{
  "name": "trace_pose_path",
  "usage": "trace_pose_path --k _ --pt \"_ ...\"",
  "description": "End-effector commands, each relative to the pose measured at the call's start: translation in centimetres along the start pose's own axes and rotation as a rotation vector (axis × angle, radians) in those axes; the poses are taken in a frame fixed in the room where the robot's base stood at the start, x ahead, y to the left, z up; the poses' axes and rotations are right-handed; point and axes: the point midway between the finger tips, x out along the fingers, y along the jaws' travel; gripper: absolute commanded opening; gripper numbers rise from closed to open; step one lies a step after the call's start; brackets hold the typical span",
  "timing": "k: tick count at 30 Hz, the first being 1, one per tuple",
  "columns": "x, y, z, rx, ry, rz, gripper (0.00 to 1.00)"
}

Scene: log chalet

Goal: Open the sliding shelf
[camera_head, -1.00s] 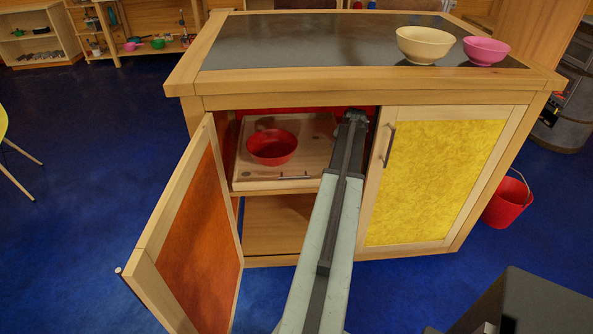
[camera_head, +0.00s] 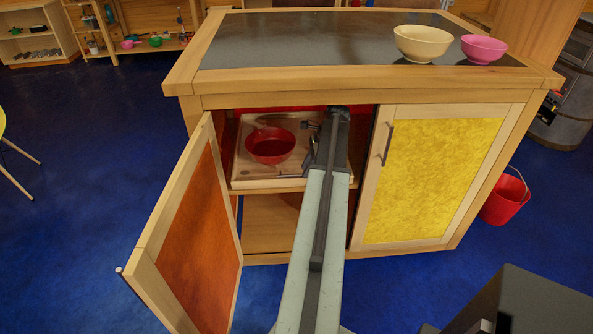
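The sliding shelf (camera_head: 243,172) is a wooden board inside the left half of the cabinet, behind the open orange door (camera_head: 193,235). A red bowl (camera_head: 269,146) sits on it. My arm reaches into the opening from the front. My gripper (camera_head: 313,138) is small and dark at the arm's end, over the right part of the shelf. The shelf's handle is hidden behind my arm or gripper. I cannot tell whether the fingers are open or touch anything.
The yellow door (camera_head: 431,178) on the right is shut. A cream bowl (camera_head: 423,44) and a pink bowl (camera_head: 484,49) stand on the dark countertop. A red bucket (camera_head: 503,201) stands on the floor at right.

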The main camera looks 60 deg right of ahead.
Motion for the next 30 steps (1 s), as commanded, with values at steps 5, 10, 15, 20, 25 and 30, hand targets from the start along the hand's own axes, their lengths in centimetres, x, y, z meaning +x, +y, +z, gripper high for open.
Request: trace_pose_path --k 5,10,15,20,25,30 --pt "1.4 0.1 3.3 -0.001 0.000 0.000 0.32" --pt "2.7 0.0 3.4 0.001 0.000 -0.001 0.32" --pt "2.6 0.0 3.4 0.001 0.001 -0.001 0.32" --pt "2.6 0.0 3.4 0.001 0.001 -0.001 0.18" --pt "2.6 0.0 3.4 0.001 0.001 -0.002 0.00" --pt "2.6 0.0 3.3 0.002 0.001 -0.002 0.00"
